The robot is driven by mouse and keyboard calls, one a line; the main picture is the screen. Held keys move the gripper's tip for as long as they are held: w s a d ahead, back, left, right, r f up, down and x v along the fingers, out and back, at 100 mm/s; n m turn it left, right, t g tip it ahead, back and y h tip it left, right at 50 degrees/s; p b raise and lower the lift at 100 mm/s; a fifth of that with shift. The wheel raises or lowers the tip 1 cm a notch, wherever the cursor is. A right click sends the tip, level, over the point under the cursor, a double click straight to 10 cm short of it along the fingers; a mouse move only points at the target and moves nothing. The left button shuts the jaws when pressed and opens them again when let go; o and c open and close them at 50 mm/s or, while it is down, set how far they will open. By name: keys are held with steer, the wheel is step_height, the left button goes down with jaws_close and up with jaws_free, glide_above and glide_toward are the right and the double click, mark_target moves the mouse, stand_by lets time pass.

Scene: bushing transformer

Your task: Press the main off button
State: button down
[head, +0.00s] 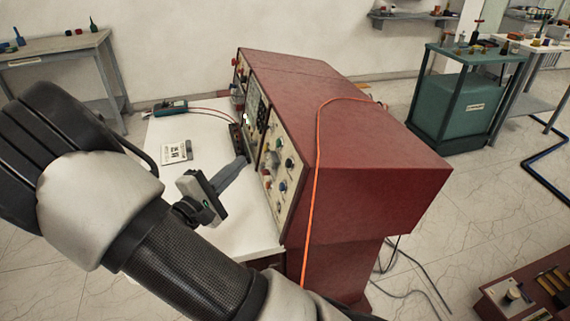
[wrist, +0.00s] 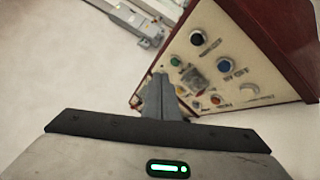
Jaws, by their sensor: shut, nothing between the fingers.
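The red console (head: 340,130) has a pale control panel (head: 286,175) facing left, above the white tabletop. In the wrist view the panel (wrist: 235,45) carries a black knob (wrist: 197,38), a green button (wrist: 175,61), a blue knob (wrist: 225,65), a red-orange button (wrist: 215,99) and a pale knob (wrist: 249,90). The labels are too blurred to read, so I cannot tell which is the main off button. My gripper (head: 243,160) is shut and empty, close to the panel. Its fingertips (wrist: 161,76) appear beside the green button; contact is unclear. The fingers hide part of the panel's edge.
The white tabletop (head: 215,128) holds a meter (head: 171,107) with red leads and a printed card (head: 176,152). An orange cable (head: 316,170) hangs over the console. A green cabinet (head: 468,95) stands behind right. Floor between them is open.

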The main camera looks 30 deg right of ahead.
steer(key=s+d+f+b, duration=0.1)
steer(key=d+f+b, duration=0.1)
steer(key=d, duration=0.6)
steer(key=shift+s+d, duration=0.25)
steer(key=shift+s, duration=0.1)
steer(key=shift+d+f, duration=0.1)
stand_by(1.8)
steer(key=shift+s+d, duration=0.1)
steer(key=shift+d, duration=0.2)
steer(key=shift+s+d+f+b, duration=0.1)
steer(key=shift+d+f+b, duration=0.05)
steer(key=shift+d+b, duration=0.3)
stand_by(0.9)
steer(key=shift+a, duration=0.1)
steer(key=shift+a+r, duration=0.2)
steer(key=shift+a, duration=0.55)
steer(key=shift+w+p, duration=0.2)
steer(key=shift+p, duration=0.1)
steer(key=shift+w+a+r+p, duration=0.15)
steer(key=shift+a+r, duration=0.05)
steer(key=shift+a, duration=0.6)
steer(key=shift+w+a+r+p, duration=0.15)
steer(key=shift+a+r+p, duration=0.05)
steer(key=shift+a, duration=0.6)
steer(key=shift+w+a+r+p, duration=0.15)
steer(key=shift+a+r, duration=0.05)
steer(key=shift+a, duration=0.6)
